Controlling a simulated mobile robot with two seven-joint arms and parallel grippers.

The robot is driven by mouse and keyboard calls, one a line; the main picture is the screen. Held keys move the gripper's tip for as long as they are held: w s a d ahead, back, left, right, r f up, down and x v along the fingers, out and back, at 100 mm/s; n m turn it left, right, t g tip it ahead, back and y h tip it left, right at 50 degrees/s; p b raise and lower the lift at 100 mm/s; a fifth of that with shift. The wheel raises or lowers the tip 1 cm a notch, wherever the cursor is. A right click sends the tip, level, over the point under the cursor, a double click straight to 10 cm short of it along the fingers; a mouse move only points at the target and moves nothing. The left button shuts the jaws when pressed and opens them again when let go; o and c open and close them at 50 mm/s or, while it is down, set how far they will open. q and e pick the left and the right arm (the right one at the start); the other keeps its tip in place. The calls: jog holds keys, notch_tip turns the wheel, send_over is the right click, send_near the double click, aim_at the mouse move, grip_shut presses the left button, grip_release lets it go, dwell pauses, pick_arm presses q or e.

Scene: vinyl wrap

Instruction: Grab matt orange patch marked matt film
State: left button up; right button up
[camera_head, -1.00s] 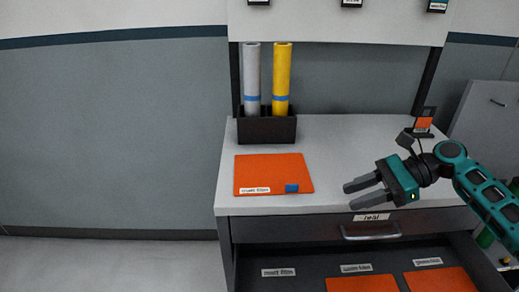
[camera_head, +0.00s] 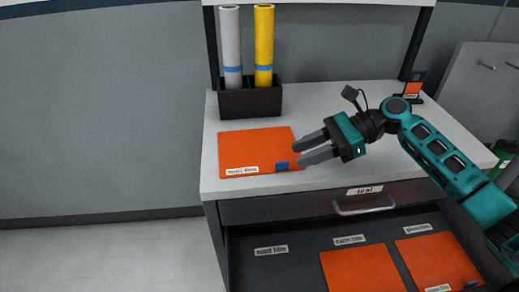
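The matt orange patch (camera_head: 248,148) lies flat on the light worktop, near its front left. A white label reading "matt film" (camera_head: 242,171) is at its front edge, and a blue tab (camera_head: 282,166) is at its front right corner. My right gripper (camera_head: 300,154) comes in from the right, its two fingers apart and empty. The fingertips are at the patch's right edge in the picture, close to the blue tab; I cannot tell their height above it. My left gripper is not in view.
A dark holder (camera_head: 250,102) with a grey roll (camera_head: 231,50) and a yellow roll (camera_head: 264,45) stands behind the patch. Below, an open drawer (camera_head: 285,270) holds two orange patches (camera_head: 362,270) (camera_head: 438,262); the space by its left label is bare.

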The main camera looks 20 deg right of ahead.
aim_at(284, 162)
jog(key=x, duration=0.4)
jog(key=shift+w+a+f, duration=0.1)
jog(key=shift+a+f, duration=0.15)
jog(key=shift+f, duration=0.1)
jog(key=shift+c, duration=0.4)
grip_shut()
